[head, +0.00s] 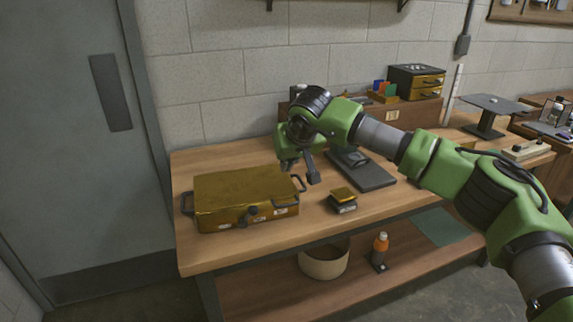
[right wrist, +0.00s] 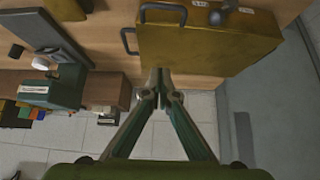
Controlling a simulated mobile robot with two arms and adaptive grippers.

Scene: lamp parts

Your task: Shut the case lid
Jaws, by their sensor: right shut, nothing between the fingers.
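The brass-yellow case (head: 235,190) sits on the left part of the wooden table, with dark handles at its ends and dark latch hardware on its front. Its lid lies flat across the top and looks shut, with no gap that I can make out. In the right wrist view the case (right wrist: 200,45) fills the upper middle. My right gripper (head: 314,180) is beside the right end of the case in the head view. Its fingers (right wrist: 161,78) are shut and empty, close to the case's edge; I cannot tell whether they touch it. My left gripper is not in view.
A small black-and-yellow block (head: 342,200) and a dark flat stand (head: 370,176) are right of the case. A drawer box (head: 416,82) is at the back. A grey door is left.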

